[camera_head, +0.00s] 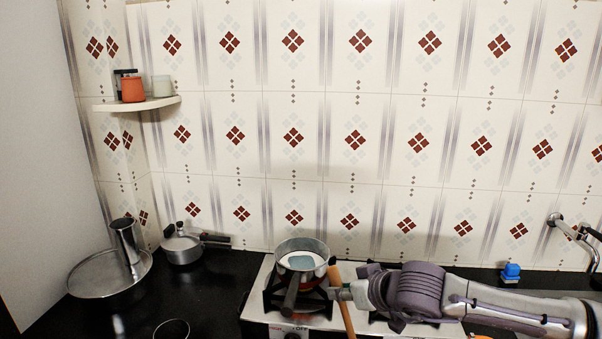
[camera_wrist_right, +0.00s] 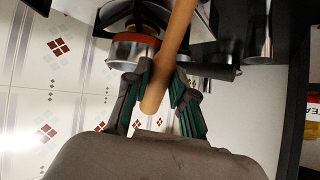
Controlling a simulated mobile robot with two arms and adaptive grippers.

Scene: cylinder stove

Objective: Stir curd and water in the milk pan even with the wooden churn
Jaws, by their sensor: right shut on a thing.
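The metal milk pan (camera_head: 314,247) stands on the left burner of the stove. White liquid with a bluish-grey patch shows inside it, and its dark handle points toward me. My right gripper (camera_head: 338,293) is just right of the pan, shut on the brown wooden churn (camera_head: 347,318). The churn's shaft is tilted and stands beside the pan, not in it; its lower end runs out of the picture. In the right wrist view the shaft (camera_wrist_right: 178,35) passes between the green-padded fingers (camera_wrist_right: 163,80). My left gripper is not in view.
The white stove (camera_head: 258,300) sits on a black counter. A pressure cooker (camera_head: 182,250) and a wide metal tray (camera_head: 85,283) with an upright cylinder (camera_head: 125,240) are at left. A blue item (camera_head: 511,272) lies at right. A corner shelf (camera_head: 150,104) holds jars.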

